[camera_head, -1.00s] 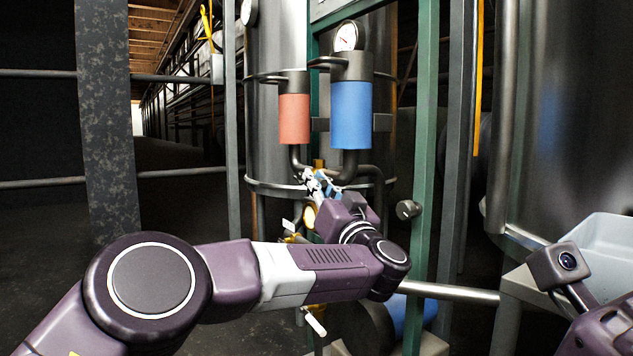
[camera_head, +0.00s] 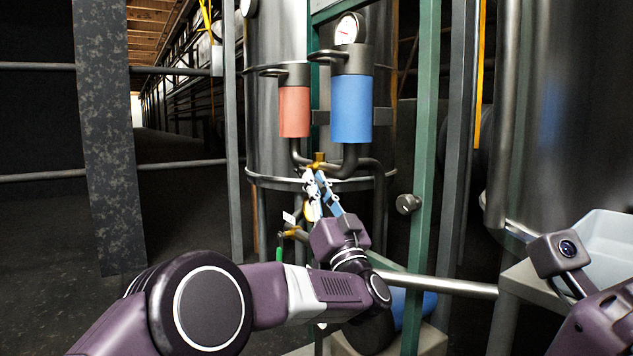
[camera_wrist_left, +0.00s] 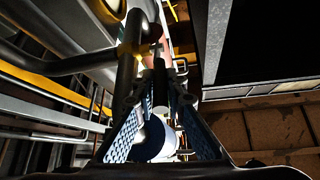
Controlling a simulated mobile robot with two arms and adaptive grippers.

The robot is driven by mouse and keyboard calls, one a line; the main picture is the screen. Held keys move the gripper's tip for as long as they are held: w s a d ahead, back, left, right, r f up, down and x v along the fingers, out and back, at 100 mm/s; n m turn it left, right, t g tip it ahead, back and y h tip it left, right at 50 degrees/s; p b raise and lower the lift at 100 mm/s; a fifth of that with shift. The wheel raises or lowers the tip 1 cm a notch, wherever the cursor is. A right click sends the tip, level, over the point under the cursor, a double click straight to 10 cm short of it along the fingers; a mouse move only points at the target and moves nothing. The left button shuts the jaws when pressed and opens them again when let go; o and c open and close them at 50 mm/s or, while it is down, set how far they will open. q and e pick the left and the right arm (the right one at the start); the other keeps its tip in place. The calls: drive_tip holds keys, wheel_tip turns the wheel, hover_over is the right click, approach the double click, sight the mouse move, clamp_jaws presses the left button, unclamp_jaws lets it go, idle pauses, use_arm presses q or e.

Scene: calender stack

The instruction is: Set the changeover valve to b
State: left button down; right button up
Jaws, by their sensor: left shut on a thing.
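A brass valve body (camera_head: 319,160) sits on the dark pipes between a red canister (camera_head: 294,114) and a blue canister (camera_head: 351,108). My left gripper (camera_head: 316,178) points up just below the brass body, with its pale and blue fingers close together. In the left wrist view a dark, bar-like part (camera_wrist_left: 160,85) stands between the blue fingers, and the gripper is shut on it. It looks like the valve's handle. Its markings and the letter it points to cannot be read. On my right arm only the wrist camera and a link show; its fingers are out of view.
A green frame post (camera_head: 426,130) stands right of the pipes, with a round knob (camera_head: 407,204) beside it. A horizontal pipe (camera_head: 445,286) crosses low. A tank (camera_head: 262,100) stands behind. A smaller brass valve with a green handle (camera_head: 280,256) is lower left. A pale bin (camera_head: 607,250) is at right.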

use_arm(q)
drive_tip(key=c, duration=2.2)
unclamp_jaws()
drive_tip(key=shift+c, duration=0.2)
drive_tip(key=v, duration=1.2)
drive_tip(key=shift+o, duration=0.2)
drive_tip(key=shift+f, duration=0.1)
